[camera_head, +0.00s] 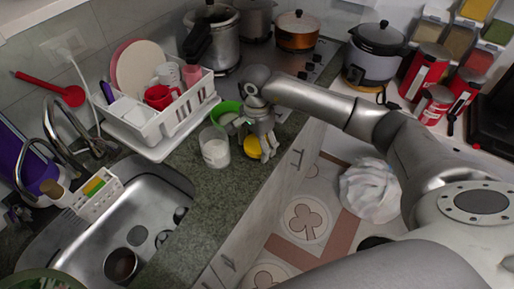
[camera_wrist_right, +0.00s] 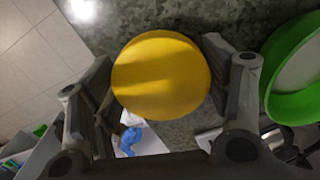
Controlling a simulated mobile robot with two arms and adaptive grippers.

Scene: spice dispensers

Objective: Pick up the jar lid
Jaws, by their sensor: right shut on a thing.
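The round yellow jar lid (camera_head: 252,148) is at the front edge of the counter, at the tips of my right gripper (camera_head: 263,146). In the right wrist view the lid (camera_wrist_right: 160,75) fills the space between the two fingers of the right gripper (camera_wrist_right: 159,82), which is shut on its sides. I cannot tell whether the lid touches the counter. A clear jar with white contents (camera_head: 215,150) stands just left of the lid, apart from it. My left gripper is not in view.
A green-rimmed container (camera_head: 226,112) stands behind the jar; its green rim (camera_wrist_right: 286,105) is close to the gripper in the wrist view. A white dish rack (camera_head: 150,130) and a sink (camera_head: 150,190) are to the left. Pots stand on the stove behind. The front counter (camera_head: 200,222) is clear.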

